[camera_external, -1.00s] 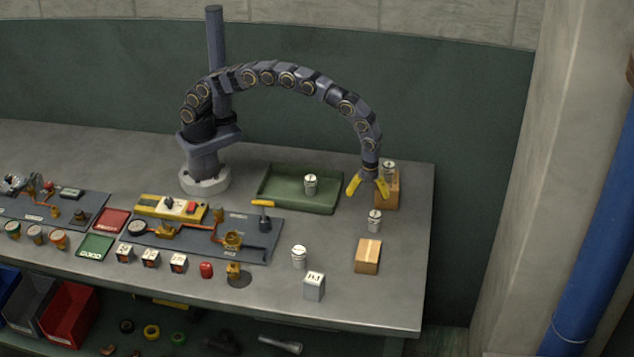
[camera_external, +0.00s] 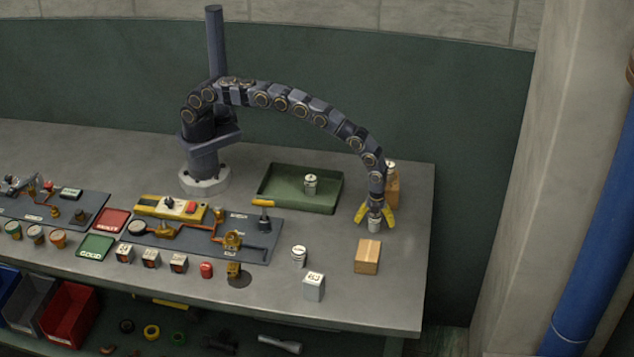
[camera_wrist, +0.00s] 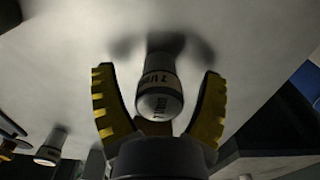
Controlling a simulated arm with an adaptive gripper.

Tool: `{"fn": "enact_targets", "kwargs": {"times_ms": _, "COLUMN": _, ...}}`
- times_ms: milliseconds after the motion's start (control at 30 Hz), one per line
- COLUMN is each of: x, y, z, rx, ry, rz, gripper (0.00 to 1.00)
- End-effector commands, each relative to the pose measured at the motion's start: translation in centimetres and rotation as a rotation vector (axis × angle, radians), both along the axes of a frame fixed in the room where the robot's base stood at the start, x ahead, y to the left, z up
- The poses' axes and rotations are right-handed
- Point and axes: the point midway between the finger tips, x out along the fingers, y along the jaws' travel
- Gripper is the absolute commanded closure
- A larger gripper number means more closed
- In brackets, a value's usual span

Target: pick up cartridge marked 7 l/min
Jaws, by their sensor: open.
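The cartridge marked 7 l/min (camera_wrist: 160,90) is a small pale cylinder with a dark-lettered band, standing on the table between my gripper's fingers in the wrist view. Its label partly reads "7 l/min". In the external view the cartridge (camera_external: 374,226) shows just below my gripper (camera_external: 375,216), its top hidden by the fingers. My gripper, with yellow fingers, also shows in the wrist view (camera_wrist: 160,98). It is open, with a finger on each side of the cartridge and visible gaps between.
A cardboard box (camera_external: 367,257) lies just in front of the cartridge. Another cartridge (camera_external: 391,167) stands on a box (camera_external: 392,189) behind. A green tray (camera_external: 270,201) holds a cartridge (camera_external: 310,184). Another cartridge (camera_external: 299,256) and a pale block (camera_external: 314,286) stand front left.

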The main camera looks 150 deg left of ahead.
Motion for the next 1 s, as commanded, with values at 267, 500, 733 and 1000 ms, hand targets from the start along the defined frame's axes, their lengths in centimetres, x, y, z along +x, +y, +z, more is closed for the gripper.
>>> {"fn": "enact_targets", "kwargs": {"times_ms": 267, "x": 0.0, "y": 0.0, "z": 0.0, "rx": 0.000, "ry": 0.000, "rz": 0.000, "gripper": 0.69}}
{"fn": "enact_targets", "kwargs": {"times_ms": 500, "x": 0.0, "y": 0.0, "z": 0.0, "rx": -0.001, "ry": 0.001, "rz": 0.000, "gripper": 0.97}}
{"fn": "enact_targets", "kwargs": {"times_ms": 733, "x": 0.0, "y": 0.0, "z": 0.2, "rx": -0.001, "ry": 0.001, "rz": 0.000, "gripper": 0.97}}
{"fn": "enact_targets", "kwargs": {"times_ms": 1000, "x": 0.0, "y": 0.0, "z": 3.2, "rx": 0.000, "ry": 0.001, "rz": 0.000, "gripper": 0.97}}
